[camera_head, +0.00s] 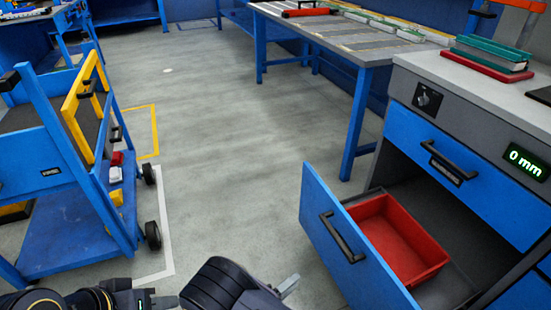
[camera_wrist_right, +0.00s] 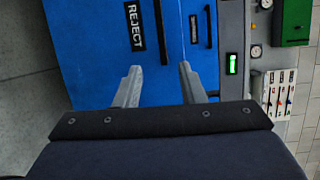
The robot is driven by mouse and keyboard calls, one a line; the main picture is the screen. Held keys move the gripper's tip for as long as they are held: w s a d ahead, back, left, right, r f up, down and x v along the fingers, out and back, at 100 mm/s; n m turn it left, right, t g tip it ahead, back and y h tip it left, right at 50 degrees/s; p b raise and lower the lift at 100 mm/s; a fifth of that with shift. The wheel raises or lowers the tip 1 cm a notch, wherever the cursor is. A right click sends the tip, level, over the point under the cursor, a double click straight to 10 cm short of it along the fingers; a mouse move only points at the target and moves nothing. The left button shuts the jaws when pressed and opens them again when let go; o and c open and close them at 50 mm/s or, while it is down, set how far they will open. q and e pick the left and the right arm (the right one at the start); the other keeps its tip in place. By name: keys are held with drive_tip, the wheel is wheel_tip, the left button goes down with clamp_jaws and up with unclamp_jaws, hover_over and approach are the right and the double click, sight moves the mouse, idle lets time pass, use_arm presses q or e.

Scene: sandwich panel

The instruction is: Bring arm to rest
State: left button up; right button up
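My right gripper (camera_head: 288,285) shows at the bottom middle of the head view, with only a grey finger visible beyond the dark wrist. In the right wrist view, its two grey fingers (camera_wrist_right: 160,82) stand apart with nothing held between them. They face a blue panel (camera_wrist_right: 90,30) with a REJECT label (camera_wrist_right: 135,27). My left gripper (camera_head: 165,301) is at the bottom edge of the head view, left of the right one. It is mostly cut off or hidden, and its fingers cannot be made out clearly.
A blue drawer (camera_head: 325,230) stands open on the right, with a red bin (camera_head: 395,245) inside. Its workbench (camera_head: 440,75) carries teal and red books (camera_head: 490,55) and a 0 mm display (camera_head: 525,161). A blue cart (camera_head: 80,225) stands left. Grey floor (camera_head: 215,150) between is clear.

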drive_tip(key=s+d+r+m+g+y, duration=0.25)
drive_tip(key=d+r+m+g, duration=0.4)
drive_tip(key=m, duration=0.45)
drive_tip(key=s+d+r+m+g+y, duration=0.2)
drive_tip(key=d+r+m+g+y, duration=0.2)
drive_tip(key=d+r+m+g, duration=0.45)
drive_tip(key=s+d+r+m+t+y, duration=0.1)
drive_tip(key=s+r+m+t+y, duration=0.45)
drive_tip(key=m, duration=0.75)
drive_tip(key=s+d+r+m+t+y, duration=0.1)
drive_tip(key=s+r+m+t+y, duration=0.4)
drive_tip(key=m, duration=0.8)
wheel_tip(320, 180, up, 28)
drive_tip(key=s+g+p, duration=0.1)
drive_tip(key=p, duration=2.7)
drive_tip(key=shift+a+f, duration=0.1)
